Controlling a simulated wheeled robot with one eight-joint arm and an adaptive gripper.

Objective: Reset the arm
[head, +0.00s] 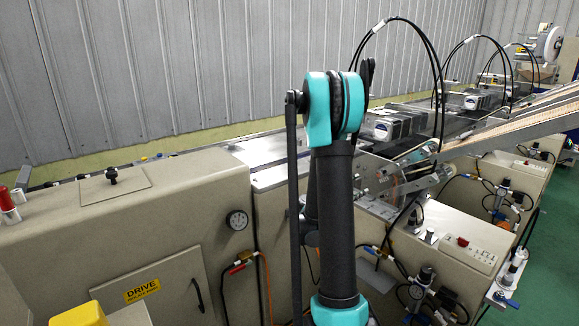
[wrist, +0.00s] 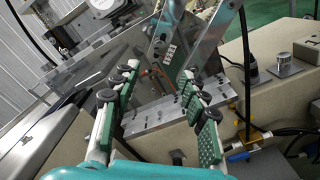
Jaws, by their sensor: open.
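My arm (head: 334,190) stands upright in the middle of the head view, with a teal joint at its top and dark links below. My gripper (wrist: 157,76) shows in the wrist view with its two green-padded fingers spread apart. Nothing is between the fingers. Behind them is a metal bracket (wrist: 150,122) on the machine; I cannot tell how far the fingertips are from it. In the head view I cannot make out the gripper, as the arm covers that area.
Black hoses (head: 432,60) loop above the line at right. A slanted conveyor (head: 515,120) runs to the right edge. Green floor (head: 555,230) is clear at far right.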

